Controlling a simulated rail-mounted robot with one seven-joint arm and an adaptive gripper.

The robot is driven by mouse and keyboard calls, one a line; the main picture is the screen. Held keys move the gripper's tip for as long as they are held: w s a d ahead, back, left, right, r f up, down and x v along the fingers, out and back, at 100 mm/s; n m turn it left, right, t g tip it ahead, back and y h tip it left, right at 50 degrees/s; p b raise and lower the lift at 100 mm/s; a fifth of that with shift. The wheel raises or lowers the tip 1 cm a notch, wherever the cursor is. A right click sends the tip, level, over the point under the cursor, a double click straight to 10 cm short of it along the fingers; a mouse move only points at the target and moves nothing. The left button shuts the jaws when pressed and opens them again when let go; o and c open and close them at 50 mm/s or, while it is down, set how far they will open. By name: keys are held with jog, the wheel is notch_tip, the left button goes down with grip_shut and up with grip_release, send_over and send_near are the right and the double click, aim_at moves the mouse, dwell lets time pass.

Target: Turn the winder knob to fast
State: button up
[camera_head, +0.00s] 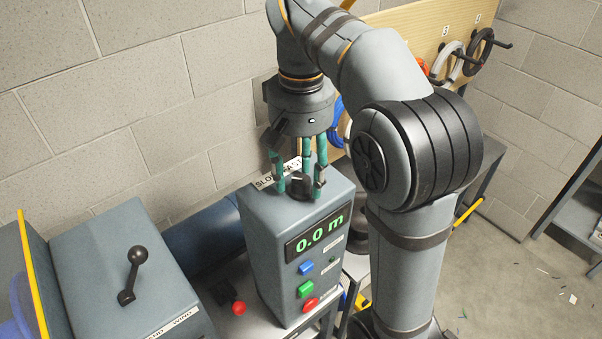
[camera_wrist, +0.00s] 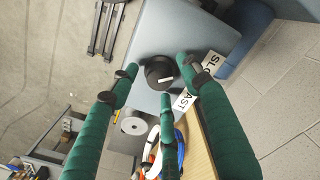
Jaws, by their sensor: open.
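The winder knob (camera_wrist: 157,72) is a black round knob with a white pointer line, on top of a grey control box (camera_head: 262,235). In the wrist view the pointer lies between the printed words SLOW (camera_wrist: 212,66) and FAST (camera_wrist: 184,101). It is partly visible among the fingers in the head view. My gripper (camera_head: 301,188) points down over the box top. Its green fingers are open and spread around the knob. The fingertips (camera_wrist: 157,80) look close to the knob; I cannot tell whether any finger touches it.
The box front carries a green display (camera_head: 320,234) reading 0.0 m, and blue, green and red buttons. A grey housing with a black lever (camera_head: 136,268) stands at left. Cables hang on a wooden board (camera_head: 405,32) behind my arm. A block wall (camera_head: 130,90) is behind.

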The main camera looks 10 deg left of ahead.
jog(key=shift+c, duration=1)
jog(key=c, duration=0.9)
jog(key=shift+c, duration=0.2)
jog(key=shift+m, duration=0.4)
jog(key=m, duration=0.7)
jog(key=shift+m, duration=0.3)
jog(key=m, duration=0.3)
jog(key=shift+m, duration=0.3)
jog(key=shift+m+b, duration=0.3)
jog(key=shift+m, duration=1.6)
